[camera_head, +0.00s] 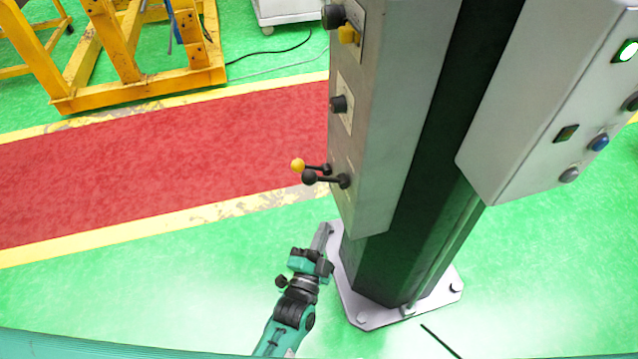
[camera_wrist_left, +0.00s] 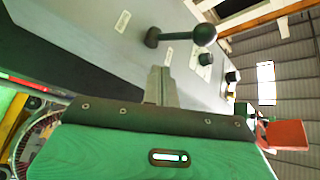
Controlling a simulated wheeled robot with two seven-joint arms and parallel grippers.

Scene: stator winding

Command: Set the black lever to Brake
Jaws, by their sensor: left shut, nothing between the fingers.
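The black lever (camera_head: 328,180) sticks out to the left from the front of the grey control box on the column, its round black knob at the end. A second lever with a yellow knob (camera_head: 298,165) is just behind it. The wrist view shows one dark ball-ended lever (camera_wrist_left: 182,36), in front of the fingertips and apart from them. My left gripper (camera_head: 326,230) is below the levers near the column's foot, touching neither; its fingers also show in the wrist view (camera_wrist_left: 160,84), shut and empty. My right gripper is not in view.
The grey control box (camera_head: 390,120) carries more knobs above the levers. A second control box (camera_head: 530,110) with buttons hangs on the right. The column stands on a bolted base plate (camera_head: 375,317). A yellow frame (camera_head: 130,85) is at the back left. The floor left of the column is clear.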

